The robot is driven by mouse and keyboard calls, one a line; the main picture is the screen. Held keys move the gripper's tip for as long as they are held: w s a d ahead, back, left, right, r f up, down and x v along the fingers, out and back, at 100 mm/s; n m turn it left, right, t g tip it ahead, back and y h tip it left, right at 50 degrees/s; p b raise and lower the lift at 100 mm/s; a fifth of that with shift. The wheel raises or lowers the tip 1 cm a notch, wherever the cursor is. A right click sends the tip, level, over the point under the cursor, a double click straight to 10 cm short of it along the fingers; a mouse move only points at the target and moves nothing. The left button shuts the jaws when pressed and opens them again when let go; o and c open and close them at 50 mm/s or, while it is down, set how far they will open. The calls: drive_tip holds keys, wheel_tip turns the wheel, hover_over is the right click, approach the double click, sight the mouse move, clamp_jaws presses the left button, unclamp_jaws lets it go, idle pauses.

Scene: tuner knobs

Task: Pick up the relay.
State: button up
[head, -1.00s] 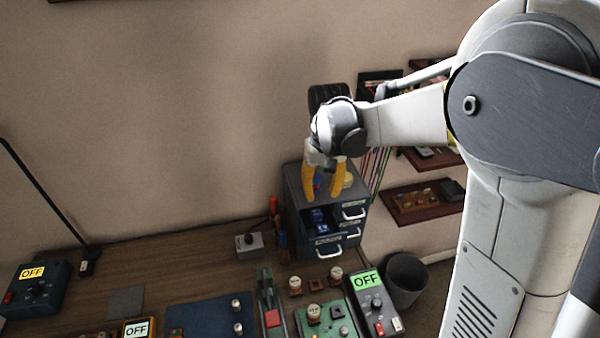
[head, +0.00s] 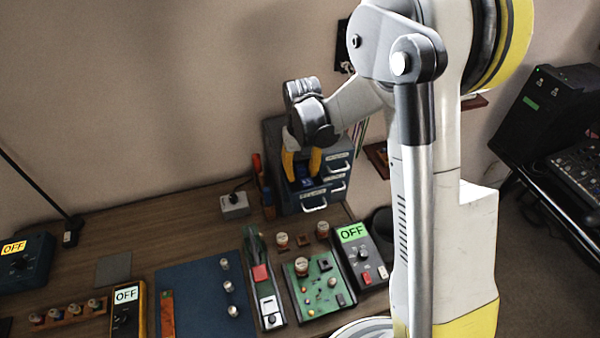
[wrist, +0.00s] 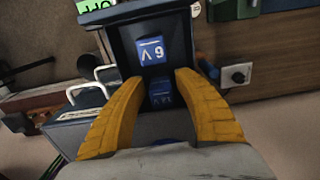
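A blue relay block (wrist: 152,50) with white "6 V" lettering lies in an open drawer of the dark cabinet (head: 272,135). A second blue block (wrist: 161,93), its white marking hard to read, lies nearer, between the fingers in the wrist view. Blue also shows below the fingers in the head view (head: 306,183). My gripper (head: 302,167) is over the open drawer, yellow fingers pointing down. It also shows in the wrist view (wrist: 157,78) with the fingers spread and a clear gap between them. Whether they touch the nearer block cannot be told.
White drawer handles (head: 314,208) stick out at the cabinet's front. A grey box with a knob (head: 234,205) stands left of it. A green circuit board (head: 320,285) and an "OFF" device (head: 362,255) lie in front. The blue mat (head: 195,300) has free room.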

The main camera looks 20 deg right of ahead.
clamp_jaws()
idle(0.3)
